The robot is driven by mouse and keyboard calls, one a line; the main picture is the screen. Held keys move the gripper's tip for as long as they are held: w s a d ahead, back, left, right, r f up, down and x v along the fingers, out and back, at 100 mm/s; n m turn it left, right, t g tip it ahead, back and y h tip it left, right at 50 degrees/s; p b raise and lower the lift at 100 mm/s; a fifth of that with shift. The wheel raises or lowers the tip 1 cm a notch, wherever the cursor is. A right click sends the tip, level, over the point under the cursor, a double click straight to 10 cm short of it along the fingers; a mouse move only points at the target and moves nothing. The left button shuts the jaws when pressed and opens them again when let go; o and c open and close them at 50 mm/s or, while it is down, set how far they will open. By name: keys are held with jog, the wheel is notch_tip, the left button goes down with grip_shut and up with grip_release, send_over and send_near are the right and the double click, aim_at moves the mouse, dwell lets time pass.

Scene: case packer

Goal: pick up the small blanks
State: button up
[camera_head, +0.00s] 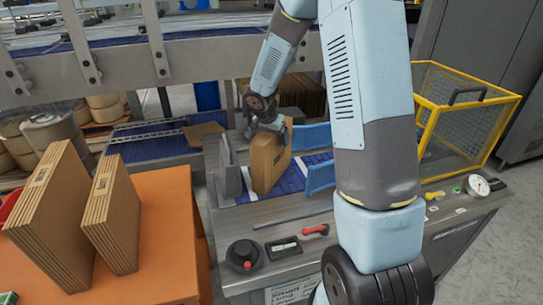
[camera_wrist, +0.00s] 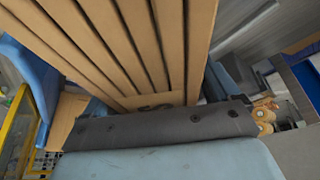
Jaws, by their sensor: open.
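A stack of brown cardboard blanks (camera_head: 268,162) stands upright on the blue belt of the machine, between a grey plate and blue guides. My gripper (camera_head: 266,124) is open at the top of this stack. In the wrist view, the edges of the blanks (camera_wrist: 130,45) run close in front of the gripper; the fingertips are not clearly visible. Two more bundles stand on the orange table: a larger one (camera_head: 48,215) at the left and a smaller one (camera_head: 113,215) beside it. I cannot tell the printed labels.
The orange table (camera_head: 160,225) has bare room right of the bundles. The machine's front panel carries a black knob (camera_head: 245,255), a red-handled lever (camera_head: 315,231) and a gauge (camera_head: 478,186). A yellow-framed mesh guard (camera_head: 430,110) stands at the right. Tape rolls (camera_head: 50,132) lie at the left.

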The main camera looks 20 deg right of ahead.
jog(key=shift+c, duration=0.3)
grip_shut()
dwell(0.5)
